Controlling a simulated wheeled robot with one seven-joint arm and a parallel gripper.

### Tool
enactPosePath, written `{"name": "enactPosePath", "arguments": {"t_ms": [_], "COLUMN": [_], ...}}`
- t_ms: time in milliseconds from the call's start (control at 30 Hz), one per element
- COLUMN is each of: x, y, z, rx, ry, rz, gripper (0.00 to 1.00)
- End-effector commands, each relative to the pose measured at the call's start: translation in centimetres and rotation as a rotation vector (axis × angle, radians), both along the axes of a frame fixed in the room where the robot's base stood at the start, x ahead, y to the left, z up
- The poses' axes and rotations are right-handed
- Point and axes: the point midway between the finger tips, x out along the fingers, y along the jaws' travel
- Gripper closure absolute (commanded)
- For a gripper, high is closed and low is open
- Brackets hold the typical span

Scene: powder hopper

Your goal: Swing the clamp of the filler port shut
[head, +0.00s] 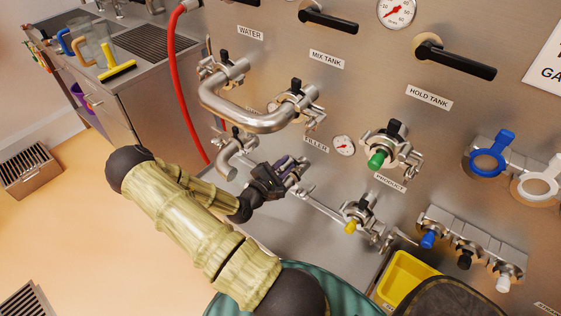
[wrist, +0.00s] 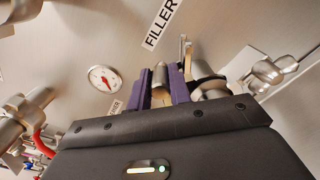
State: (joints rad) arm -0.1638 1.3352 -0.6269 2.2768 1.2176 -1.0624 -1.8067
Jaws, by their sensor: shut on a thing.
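The filler port (wrist: 206,78) is a round metal fitting on the steel panel below the FILLER label (wrist: 163,22). In the wrist view it stands just right of my purple fingers. My gripper (wrist: 161,82) is shut on a small metal part of the clamp (wrist: 159,92), which shows between the two fingers. The dark palm hides the lower part of the fitting. In the head view my gripper (head: 291,172) is at the panel below the FILLER label (head: 316,144), and it covers most of the port. How far the clamp is swung cannot be told.
The bent steel pipe (head: 240,112) runs above my gripper. The product port with a green cap (head: 377,160) and a yellow-capped fitting (head: 350,227) stand to the right. A yellow bin (head: 404,278) is lower right.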

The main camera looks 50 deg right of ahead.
Motion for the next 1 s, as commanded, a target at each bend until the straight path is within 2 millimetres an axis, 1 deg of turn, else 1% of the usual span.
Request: {"name": "enactPosePath", "arguments": {"t_ms": [300, 700, 1000], "x": [-0.1, -2.5, -2.8], "y": [0.1, -0.1, -0.1], "z": [-0.2, -2.5, -2.6], "rx": [0.002, 0.002, 0.002], "ry": [0.001, 0.003, 0.000], "rz": [0.002, 0.004, 0.004], "gripper": [0.99, 0.99, 0.98]}}
